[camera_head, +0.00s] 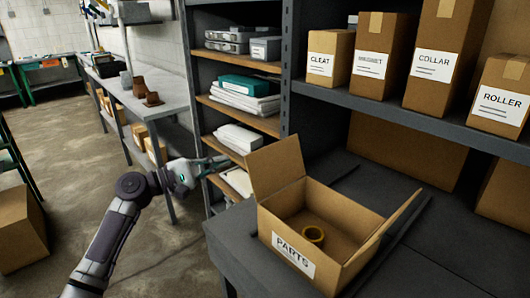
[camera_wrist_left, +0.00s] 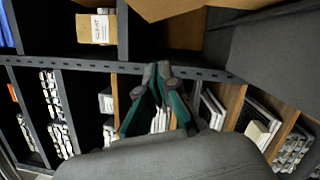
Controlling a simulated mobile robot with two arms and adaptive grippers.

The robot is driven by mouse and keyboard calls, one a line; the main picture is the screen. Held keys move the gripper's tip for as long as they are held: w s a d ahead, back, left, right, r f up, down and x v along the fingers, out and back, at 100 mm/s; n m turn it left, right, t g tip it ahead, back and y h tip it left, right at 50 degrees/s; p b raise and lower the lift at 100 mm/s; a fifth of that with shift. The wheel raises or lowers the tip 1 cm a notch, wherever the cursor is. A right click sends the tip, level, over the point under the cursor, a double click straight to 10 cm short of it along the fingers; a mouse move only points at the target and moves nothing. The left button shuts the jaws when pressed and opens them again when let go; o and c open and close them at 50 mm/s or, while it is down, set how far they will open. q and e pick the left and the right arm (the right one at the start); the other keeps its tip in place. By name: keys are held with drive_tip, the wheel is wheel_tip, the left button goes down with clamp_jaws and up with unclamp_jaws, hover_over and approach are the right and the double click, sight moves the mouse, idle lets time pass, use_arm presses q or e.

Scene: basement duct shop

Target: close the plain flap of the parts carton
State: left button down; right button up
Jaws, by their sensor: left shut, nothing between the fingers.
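The parts carton (camera_head: 348,252) stands open on the dark bench, with a white PARTS label on its front wall. One flap (camera_head: 276,166) stands up at its left side, with no marking on the face I see. Another flap (camera_head: 392,226) leans outward at the right, seen nearly edge-on. My right gripper is not in view.
The dark bench (camera_head: 460,232) holds the carton. A shelf above carries labelled boxes, including ROLLER (camera_head: 503,94) and COLLAR (camera_head: 434,58). A shelving unit (camera_head: 242,120) with binders stands behind my left gripper. Open floor (camera_head: 75,170) lies to the left.

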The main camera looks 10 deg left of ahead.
sight(261, 151)
use_arm(q)
drive_tip(key=w+d+p, duration=0.1)
drive_tip(key=d+p, duration=0.1)
drive_tip(key=d, duration=0.1)
drive_tip(key=w+d+r+p, duration=0.1)
drive_tip(key=d, duration=0.2)
drive_tip(key=w+d+r+p, duration=0.1)
drive_tip(key=d+p, duration=0.1)
drive_tip(key=d, duration=0.1)
drive_tip(key=shift+w+d+r+p, duration=0.2)
drive_tip(key=shift+w+p, duration=0.1)
drive_tip(key=shift+w, duration=0.05)
drive_tip(key=shift+s+d, duration=0.1)
drive_tip(key=shift+d, duration=0.1)
drive_tip(key=shift+f, duration=0.1)
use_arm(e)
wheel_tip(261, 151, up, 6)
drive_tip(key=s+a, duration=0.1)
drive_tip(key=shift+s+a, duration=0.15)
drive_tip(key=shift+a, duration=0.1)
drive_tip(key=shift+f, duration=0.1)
